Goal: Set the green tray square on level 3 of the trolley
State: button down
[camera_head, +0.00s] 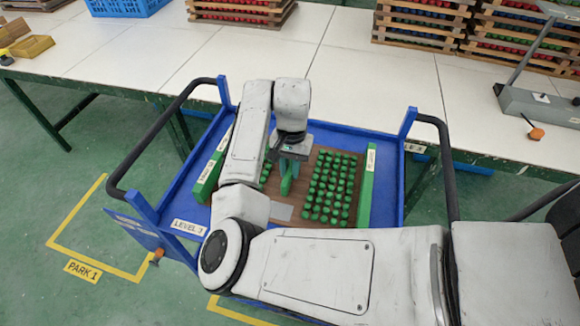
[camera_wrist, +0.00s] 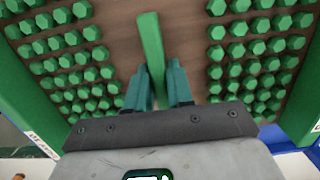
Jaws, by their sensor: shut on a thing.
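The green tray (camera_head: 366,190) has a brown base, green end walls and rows of green hexagonal pieces on both sides of a central green handle. It lies within the blue top level (camera_head: 388,190) of the trolley, whose front label (camera_head: 188,227) appears to read LEVEL 3. Its sides look roughly in line with the trolley's. I cannot tell if it rests fully on the level. My gripper (camera_head: 290,170) is over the tray's middle, shut on the handle. In the wrist view, my gripper's fingers (camera_wrist: 160,80) flank the handle (camera_wrist: 151,45). My arm hides the tray's left part.
A long white table (camera_head: 250,55) runs behind the trolley. It carries a blue crate (camera_head: 125,6), stacked wooden crates (camera_head: 420,25) of coloured pieces and yellow bins (camera_head: 32,46). Black handrails (camera_head: 150,140) flank the trolley. Yellow floor lines mark PARK 1 (camera_head: 83,271).

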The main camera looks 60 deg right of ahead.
aim_at(291, 163)
dwell(0.3)
jog(key=c, duration=1)
grip_release()
jog(key=shift+f, duration=0.1)
notch_tip(291, 163, up, 12)
jog(key=d, duration=0.1)
jog(key=shift+w+d, duration=0.2)
jog(key=shift+w, duration=0.05)
